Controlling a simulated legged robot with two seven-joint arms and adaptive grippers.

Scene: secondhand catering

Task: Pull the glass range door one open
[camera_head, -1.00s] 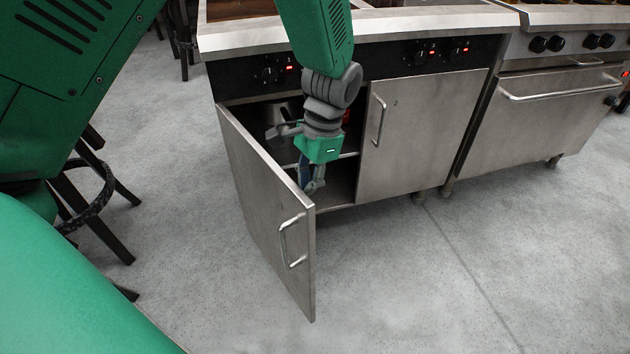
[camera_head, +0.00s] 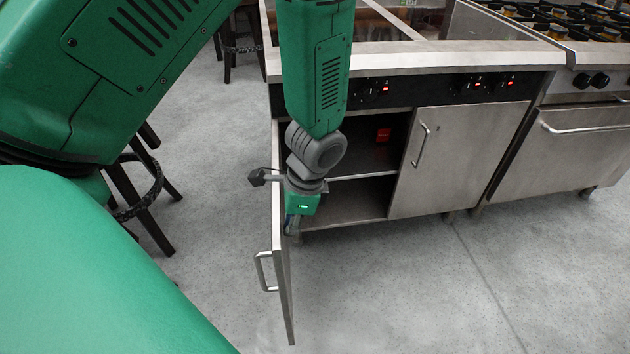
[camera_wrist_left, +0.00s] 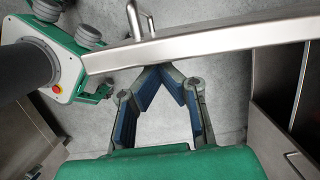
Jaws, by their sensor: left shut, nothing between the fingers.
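The left cabinet door (camera_head: 285,290) of the range is plain steel, with no glass visible. It stands wide open, roughly square to the cabinet front, with its bar handle (camera_head: 263,271) on the outer face. My left gripper (camera_head: 293,228) is at the door's inner side, close to its upper part. In the wrist view the fingers (camera_wrist_left: 158,70) come together at the tips, close under the door's edge (camera_wrist_left: 200,42); I cannot tell whether they touch it. Nothing is held. The handle also shows beyond the door (camera_wrist_left: 140,20). My right gripper is not in view.
The open cabinet has a shelf (camera_head: 350,165) and a small red item (camera_head: 383,135) inside. The right cabinet door (camera_head: 450,160) is closed. Another oven (camera_head: 570,150) stands to the right. Dark stools (camera_head: 150,190) are at the left. The floor in front is clear.

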